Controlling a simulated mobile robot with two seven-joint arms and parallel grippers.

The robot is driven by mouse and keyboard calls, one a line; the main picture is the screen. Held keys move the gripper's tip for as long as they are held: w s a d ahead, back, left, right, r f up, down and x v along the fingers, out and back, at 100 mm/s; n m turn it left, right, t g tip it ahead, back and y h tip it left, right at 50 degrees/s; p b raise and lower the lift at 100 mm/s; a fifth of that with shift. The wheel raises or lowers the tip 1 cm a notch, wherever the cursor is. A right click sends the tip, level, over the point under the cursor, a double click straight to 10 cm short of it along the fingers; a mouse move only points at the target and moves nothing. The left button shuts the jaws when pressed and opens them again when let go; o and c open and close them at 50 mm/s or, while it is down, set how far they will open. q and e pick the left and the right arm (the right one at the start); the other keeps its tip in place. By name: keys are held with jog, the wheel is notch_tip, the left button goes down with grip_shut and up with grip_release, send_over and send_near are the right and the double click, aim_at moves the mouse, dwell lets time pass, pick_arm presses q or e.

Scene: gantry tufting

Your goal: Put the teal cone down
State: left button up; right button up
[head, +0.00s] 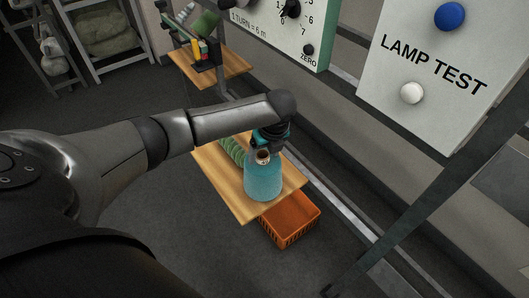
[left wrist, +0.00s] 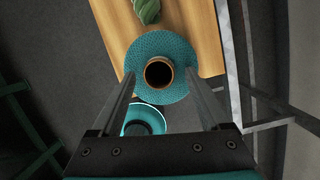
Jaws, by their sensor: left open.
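The teal cone (head: 263,181) stands upright on a wooden board (head: 224,192), near its front edge. In the left wrist view I look down on the teal cone (left wrist: 150,48) and the dark hole of its brown tube top. My left gripper (head: 267,146) is just above the cone at the end of the arm. In the left wrist view its open fingers (left wrist: 160,80) lie on either side of the cone's top, with gaps to the tube. My right gripper is not in view.
A twisted green hank (head: 232,150) lies on the board behind the cone. An orange crate (head: 291,221) sits lower, beyond the board's front right edge. A second wooden shelf (head: 232,66) holds coloured items. A panel marked LAMP TEST (head: 430,70) stands at the right.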

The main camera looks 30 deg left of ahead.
pick_arm(q)
jog(key=p+v, duration=0.1)
jog(key=v, duration=1.1)
jog(key=shift+r+p, duration=0.2)
jog(key=shift+p, duration=0.2)
